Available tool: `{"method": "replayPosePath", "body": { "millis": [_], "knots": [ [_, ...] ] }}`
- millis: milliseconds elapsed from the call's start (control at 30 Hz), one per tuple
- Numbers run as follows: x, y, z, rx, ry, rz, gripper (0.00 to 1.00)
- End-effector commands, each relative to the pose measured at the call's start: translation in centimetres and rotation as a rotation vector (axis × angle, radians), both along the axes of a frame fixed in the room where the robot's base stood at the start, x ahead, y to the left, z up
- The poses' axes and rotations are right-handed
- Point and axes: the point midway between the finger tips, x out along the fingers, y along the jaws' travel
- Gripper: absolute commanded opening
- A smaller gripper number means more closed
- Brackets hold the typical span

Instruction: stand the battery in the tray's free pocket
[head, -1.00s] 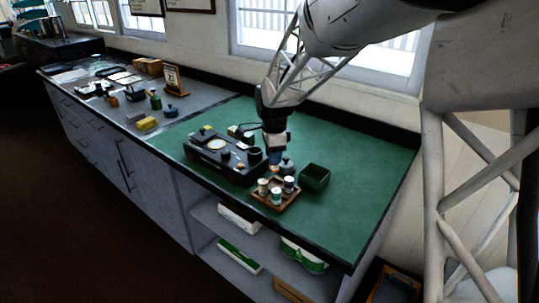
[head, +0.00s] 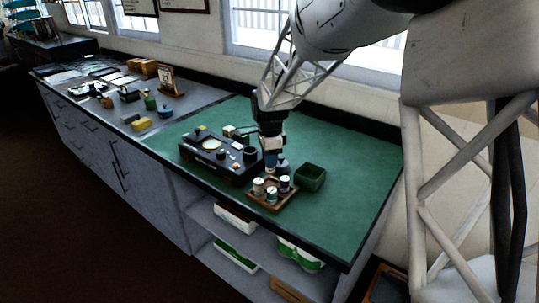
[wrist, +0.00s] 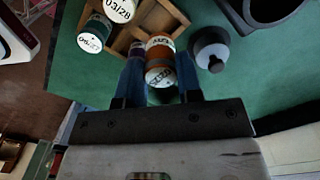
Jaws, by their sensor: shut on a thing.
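The brown wooden tray (head: 291,194) stands on the green mat, holding several upright batteries with pale tops. In the wrist view, part of the tray (wrist: 121,42) shows at the top, with a teal battery (wrist: 95,33), a white-topped battery (wrist: 119,9) and a purple one partly hidden behind my finger. My gripper (head: 270,168) is just behind the tray. In the wrist view my gripper (wrist: 160,85) is shut on an orange battery (wrist: 160,50) with a white, dated end, held between the blue fingers. It overlaps the tray's edge; I cannot tell its height.
A grey round-topped thing (wrist: 211,49) stands close beside the held battery. A green open box (head: 311,177) is right of the tray, and a black device (head: 215,157) is left. The mat's right side is clear.

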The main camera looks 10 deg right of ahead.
Motion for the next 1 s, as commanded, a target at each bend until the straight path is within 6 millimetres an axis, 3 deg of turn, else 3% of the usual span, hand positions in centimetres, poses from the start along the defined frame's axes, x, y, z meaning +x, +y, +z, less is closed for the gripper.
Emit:
{"method": "replayPosePath", "body": {
  "millis": [500, 1000],
  "knots": [
    [0.0, 0.0, -3.3, 0.0, 0.0, 0.0, 0.06],
    [0.0, 0.0, -4.1, 0.0, 0.0, 0.0, 0.06]
  ]
}}
